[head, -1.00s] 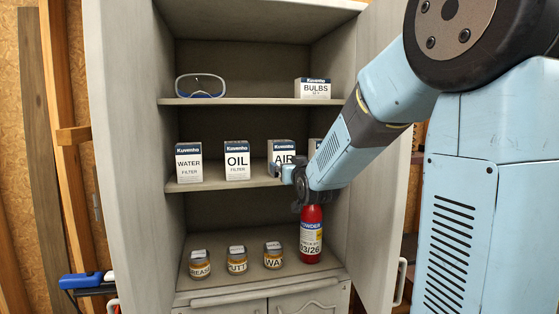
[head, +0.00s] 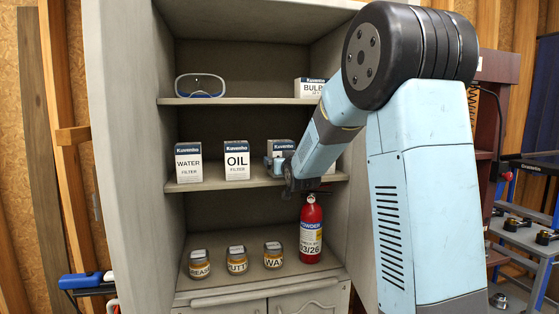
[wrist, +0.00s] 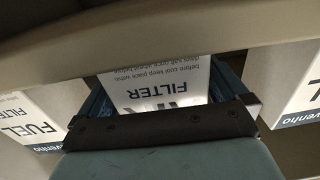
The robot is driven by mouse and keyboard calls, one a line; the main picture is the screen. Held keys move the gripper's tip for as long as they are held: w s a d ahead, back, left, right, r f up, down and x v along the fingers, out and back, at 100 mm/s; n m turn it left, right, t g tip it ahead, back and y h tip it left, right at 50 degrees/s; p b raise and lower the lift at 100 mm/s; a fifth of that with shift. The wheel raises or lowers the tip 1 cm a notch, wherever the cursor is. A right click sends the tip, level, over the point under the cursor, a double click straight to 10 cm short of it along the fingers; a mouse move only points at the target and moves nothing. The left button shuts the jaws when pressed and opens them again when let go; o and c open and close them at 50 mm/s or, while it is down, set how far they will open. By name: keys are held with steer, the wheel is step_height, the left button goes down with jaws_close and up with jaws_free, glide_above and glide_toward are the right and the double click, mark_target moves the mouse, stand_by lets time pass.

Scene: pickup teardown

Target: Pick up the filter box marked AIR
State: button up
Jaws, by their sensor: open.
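The AIR filter box (head: 284,144) is a white carton with a dark blue Kuvenho top band on the middle shelf. In the head view my gripper (head: 279,165) covers most of its front, and its big word is hidden. In the wrist view, which is upside down, the AIR box (wrist: 155,85) stands between the two blue fingers of my open gripper (wrist: 162,92). A finger shows on each side of the box. Its lower lettering reads FILTER, and the large word is partly covered by the dark gripper edge. I cannot tell whether the fingers touch it.
The OIL box (head: 237,160) and WATER box (head: 188,163) stand left on the same shelf. A FUEL box (wrist: 30,125) stands on the other side. A shelf board (wrist: 160,55) crosses the wrist view. A red extinguisher (head: 311,232) stands below my gripper.

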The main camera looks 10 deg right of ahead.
steer(key=shift+w, duration=0.55)
steer(key=shift+c, duration=0.3)
steer(key=c, duration=1.1)
